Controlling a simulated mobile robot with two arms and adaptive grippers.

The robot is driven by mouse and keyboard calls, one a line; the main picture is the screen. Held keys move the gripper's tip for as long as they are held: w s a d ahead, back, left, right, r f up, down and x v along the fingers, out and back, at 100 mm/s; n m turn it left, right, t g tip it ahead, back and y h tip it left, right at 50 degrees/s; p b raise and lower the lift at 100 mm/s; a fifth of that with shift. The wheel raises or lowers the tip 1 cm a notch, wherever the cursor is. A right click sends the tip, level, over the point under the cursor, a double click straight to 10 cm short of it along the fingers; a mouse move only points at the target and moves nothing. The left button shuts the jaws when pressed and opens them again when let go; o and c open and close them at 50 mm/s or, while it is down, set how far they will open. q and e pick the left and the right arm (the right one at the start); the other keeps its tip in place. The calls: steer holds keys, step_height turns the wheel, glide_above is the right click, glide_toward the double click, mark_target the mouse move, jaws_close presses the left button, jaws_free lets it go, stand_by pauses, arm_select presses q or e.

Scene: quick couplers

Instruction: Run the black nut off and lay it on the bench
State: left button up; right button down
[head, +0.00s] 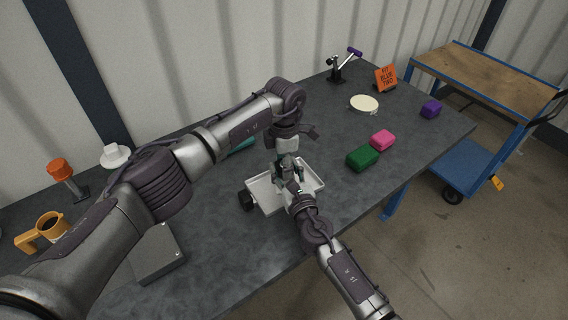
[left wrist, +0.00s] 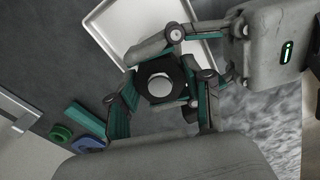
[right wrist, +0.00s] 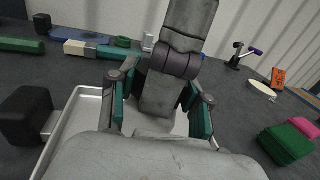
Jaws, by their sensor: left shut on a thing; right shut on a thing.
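The black hex nut (left wrist: 142,76) shows in the left wrist view around a round, light metal end (left wrist: 160,86). My left gripper (left wrist: 162,100) has its green-padded fingers shut on the nut from both sides. In the head view my left gripper (head: 285,162) points down over the white tray. My right gripper (head: 291,186) reaches in from the front, close to it. In the right wrist view the right gripper (right wrist: 160,118) is shut on the coupling, which its own body and the left gripper mostly hide.
The white tray (head: 264,203) lies below both grippers, with a black block (head: 246,200) at its left end. Green (head: 362,157) and pink (head: 383,139) blocks stand to the right. A grey box (head: 155,255) is at front left. Bare bench lies right of the tray.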

arm_select(q)
steer(key=n, duration=0.3)
steer(key=o, duration=1.3)
steer(key=shift+c, duration=0.2)
steer(key=shift+r, duration=0.1)
